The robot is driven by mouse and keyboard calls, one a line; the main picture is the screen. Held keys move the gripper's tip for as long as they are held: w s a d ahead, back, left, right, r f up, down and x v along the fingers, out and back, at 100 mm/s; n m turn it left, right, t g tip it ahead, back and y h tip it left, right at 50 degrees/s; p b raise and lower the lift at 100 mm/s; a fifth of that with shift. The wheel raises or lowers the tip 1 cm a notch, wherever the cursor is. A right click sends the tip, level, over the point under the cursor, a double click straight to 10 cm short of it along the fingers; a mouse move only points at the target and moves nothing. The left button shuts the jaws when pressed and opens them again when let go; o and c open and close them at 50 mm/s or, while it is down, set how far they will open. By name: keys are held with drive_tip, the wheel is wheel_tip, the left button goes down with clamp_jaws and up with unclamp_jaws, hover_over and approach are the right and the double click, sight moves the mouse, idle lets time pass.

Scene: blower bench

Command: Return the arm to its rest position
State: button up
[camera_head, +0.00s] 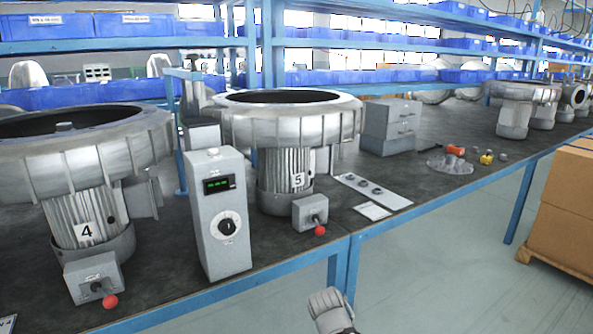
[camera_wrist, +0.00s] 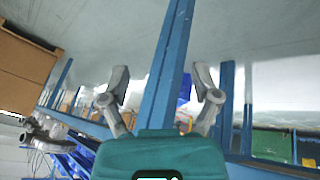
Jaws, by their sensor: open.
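My gripper (camera_wrist: 161,80) shows in the wrist view with its two grey fingers spread wide apart and nothing held between them. A blue steel bar (camera_wrist: 170,55) runs through the picture between the fingers, beyond them; I cannot tell how far off it is. In the head view only a grey rounded part of my arm shows at the bottom middle, in front of the bench's near edge. The fingers cannot be made out there.
The bench (camera_head: 400,232) carries blower 4 (camera_head: 85,190), blower 5 (camera_head: 285,150), a grey control box (camera_head: 217,215) and switch boxes with red knobs (camera_head: 110,302). Blue shelving stands behind. Cardboard boxes (camera_head: 565,210) stand at right. The floor (camera_head: 440,270) between them and the bench is clear.

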drive_tip(key=s+d+f+g+y, duration=0.2)
drive_tip(key=s+d+g+y, duration=0.15)
drive_tip(key=s+d, duration=0.25)
wheel_tip(320, 180, up, 30)
drive_tip(key=p, duration=2.9)
drive_tip(key=shift+a+f+g+p, duration=0.15)
drive_tip(key=shift+f+g+p, duration=0.05)
drive_tip(key=shift+g+p, duration=0.15)
drive_tip(key=shift+h, duration=0.25)
drive_tip(key=c, duration=0.3)
drive_tip(key=shift+a, duration=0.1)
